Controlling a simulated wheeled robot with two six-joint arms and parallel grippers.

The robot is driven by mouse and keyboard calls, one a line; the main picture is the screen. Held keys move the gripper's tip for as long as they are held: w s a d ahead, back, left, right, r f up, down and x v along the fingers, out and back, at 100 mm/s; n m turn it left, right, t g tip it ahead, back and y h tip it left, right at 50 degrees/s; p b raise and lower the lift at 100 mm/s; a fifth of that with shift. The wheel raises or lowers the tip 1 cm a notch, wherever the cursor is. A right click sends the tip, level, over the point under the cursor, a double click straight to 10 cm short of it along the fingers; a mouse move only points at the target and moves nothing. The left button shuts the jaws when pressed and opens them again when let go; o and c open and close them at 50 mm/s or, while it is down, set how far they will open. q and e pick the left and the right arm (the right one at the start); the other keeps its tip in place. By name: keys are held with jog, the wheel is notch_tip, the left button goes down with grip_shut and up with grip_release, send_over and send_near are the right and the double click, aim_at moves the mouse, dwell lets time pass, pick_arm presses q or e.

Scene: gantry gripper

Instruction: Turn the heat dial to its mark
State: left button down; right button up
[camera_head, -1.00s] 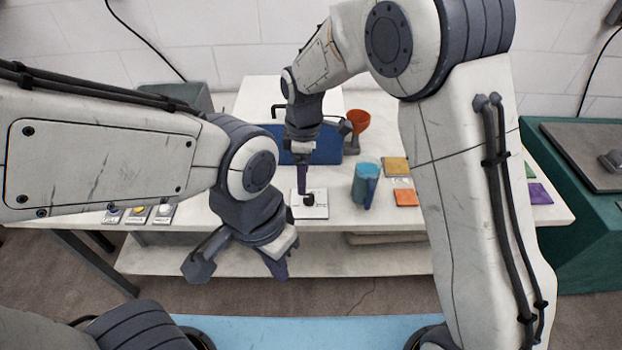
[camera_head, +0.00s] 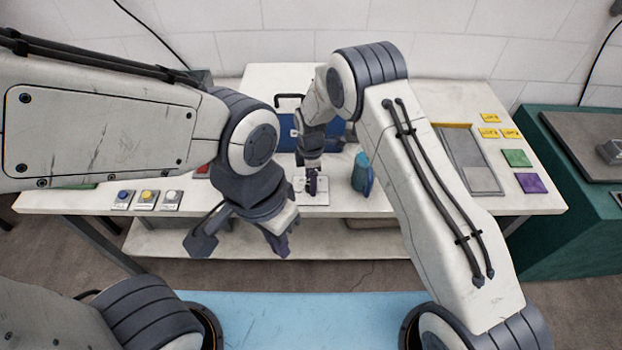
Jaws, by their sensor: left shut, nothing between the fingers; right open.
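The heat dial's white plate (camera_head: 320,200) lies near the front edge of the white table, below the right gripper. The dark knob on it is mostly hidden by the gripper, and its mark is too small to read. My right gripper (camera_head: 312,188) points down right over the dial with its jaws open. I cannot tell whether its fingers touch the knob. My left gripper (camera_head: 282,248) is shut and empty, in front of the table's front edge, lower left of the dial.
A blue case (camera_head: 285,135) is behind the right gripper. Several button plates (camera_head: 147,200) lie at the table's front left.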

jog(key=shift+f, duration=0.4)
grip_shut()
